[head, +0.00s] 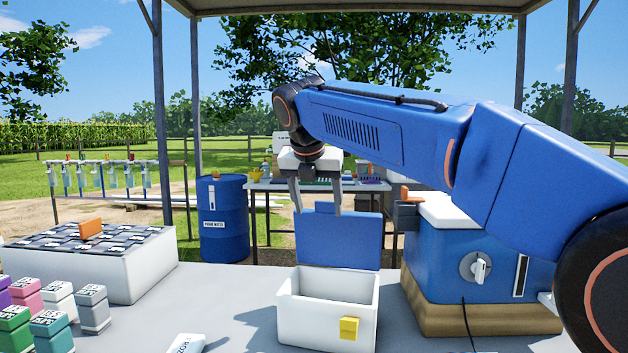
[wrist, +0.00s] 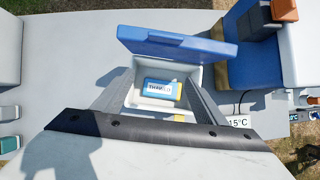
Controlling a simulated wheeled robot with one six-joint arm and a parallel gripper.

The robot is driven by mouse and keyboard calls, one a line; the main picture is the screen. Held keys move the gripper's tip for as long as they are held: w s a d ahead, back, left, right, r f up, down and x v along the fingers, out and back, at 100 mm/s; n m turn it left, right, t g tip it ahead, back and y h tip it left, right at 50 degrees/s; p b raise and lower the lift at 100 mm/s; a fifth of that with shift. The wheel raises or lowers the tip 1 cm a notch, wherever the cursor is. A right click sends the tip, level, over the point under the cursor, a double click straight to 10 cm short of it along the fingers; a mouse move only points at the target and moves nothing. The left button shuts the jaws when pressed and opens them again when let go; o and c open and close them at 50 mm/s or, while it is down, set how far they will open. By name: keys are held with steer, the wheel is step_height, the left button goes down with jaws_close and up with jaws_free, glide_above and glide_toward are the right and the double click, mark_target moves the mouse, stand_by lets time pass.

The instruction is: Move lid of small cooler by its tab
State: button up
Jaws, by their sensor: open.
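The small cooler is a white box (head: 325,318) on the grey table, with a yellow latch-like piece (head: 349,328) on its front. Its blue lid (head: 338,240) stands open, upright along the back edge; it also shows in the wrist view (wrist: 178,46). A small blue tab (head: 324,206) sticks up at the lid's top edge. My gripper (head: 317,210) is open and empty, pointing down, with its fingertips near the tab's height, one to either side in the head view. I cannot tell its exact depth from the tab. Inside the cooler lies a blue and white labelled pack (wrist: 158,88).
A larger blue cooler (head: 480,255) with a white top stands close on the right. A white box with a dark rack (head: 88,265) and several coloured bottles (head: 50,305) are on the left. Bare table (head: 225,300) lies between. A blue drum (head: 222,220) stands behind.

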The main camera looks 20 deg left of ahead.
steer(key=v, duration=1.6)
steer(key=shift+r, duration=0.35)
steer(key=shift+s, duration=0.15)
